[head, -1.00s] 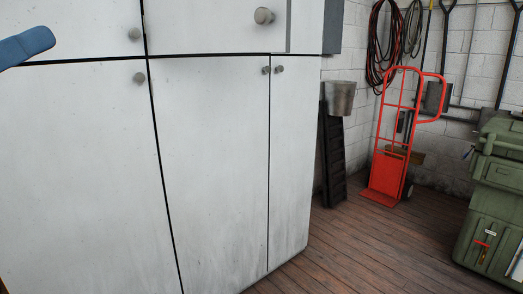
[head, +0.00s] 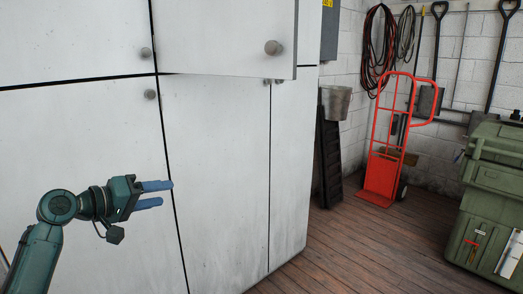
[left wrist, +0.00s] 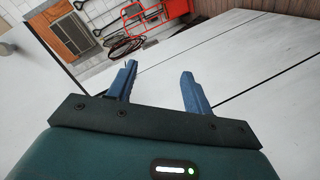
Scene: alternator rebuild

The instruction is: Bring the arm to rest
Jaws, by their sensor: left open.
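My left gripper (head: 168,194) is in the lower left of the head view, in front of the white cabinet (head: 215,170). Its two blue fingers are apart, point right and hold nothing. In the left wrist view the same fingers (left wrist: 160,85) stand apart with nothing between them. The cabinet's upper door (head: 228,35) with a round knob (head: 272,47) stands ajar, its right edge out from the cabinet front. My right gripper is in neither view.
A red hand truck (head: 388,150) stands by the block wall at the right. Green cases (head: 480,215) are stacked at the right edge. Cables (head: 380,50) and long-handled tools hang on the wall. The wooden floor (head: 360,255) between cabinet and cases is clear.

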